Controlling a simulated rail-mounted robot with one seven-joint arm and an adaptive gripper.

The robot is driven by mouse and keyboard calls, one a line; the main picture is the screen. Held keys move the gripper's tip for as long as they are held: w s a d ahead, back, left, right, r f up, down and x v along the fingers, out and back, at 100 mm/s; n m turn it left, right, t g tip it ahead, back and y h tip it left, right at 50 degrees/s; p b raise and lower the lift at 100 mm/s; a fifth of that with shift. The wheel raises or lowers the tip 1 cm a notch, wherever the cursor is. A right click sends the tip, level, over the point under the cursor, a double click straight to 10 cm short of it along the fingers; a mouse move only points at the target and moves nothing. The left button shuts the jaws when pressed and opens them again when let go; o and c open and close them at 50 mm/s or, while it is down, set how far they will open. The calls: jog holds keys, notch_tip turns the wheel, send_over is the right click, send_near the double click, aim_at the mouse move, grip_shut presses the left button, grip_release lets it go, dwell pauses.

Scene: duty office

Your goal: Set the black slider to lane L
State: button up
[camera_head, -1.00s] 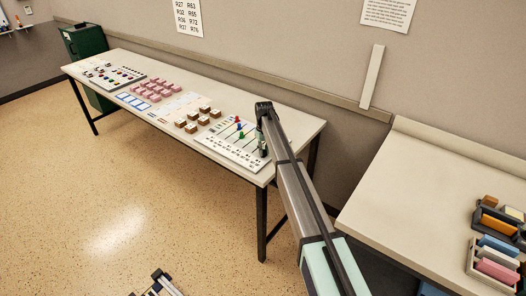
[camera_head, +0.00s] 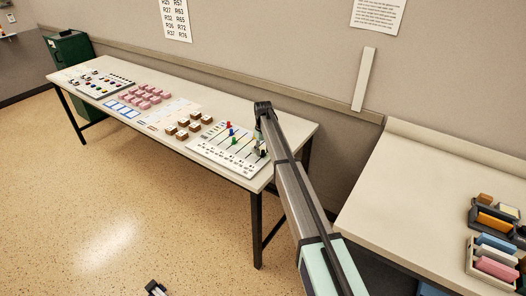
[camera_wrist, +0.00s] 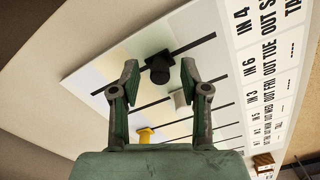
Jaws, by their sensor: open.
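The black slider (camera_wrist: 160,68) sits on a dark slot of the white lane board (camera_wrist: 85,82) in the wrist view. My gripper (camera_wrist: 159,78) is open, with one finger on each side of the black slider and no clear contact. A pale slider (camera_wrist: 180,98) and a yellow slider (camera_wrist: 144,135) sit on other slots, nearer the gripper's palm. In the head view the lane board (camera_head: 206,150) lies at the right end of the long table, with my gripper (camera_head: 260,152) over its right part. The black slider cannot be made out there. No letter L is readable.
Brown blocks (camera_head: 183,135) and pink blocks (camera_head: 138,97) lie to the left on the table (camera_head: 258,178). A second table (camera_head: 400,190) with trays stands at the right.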

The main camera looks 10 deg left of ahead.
notch_tip(320, 180, up, 12)
jog(key=shift+f, duration=0.15)
dwell(0.3)
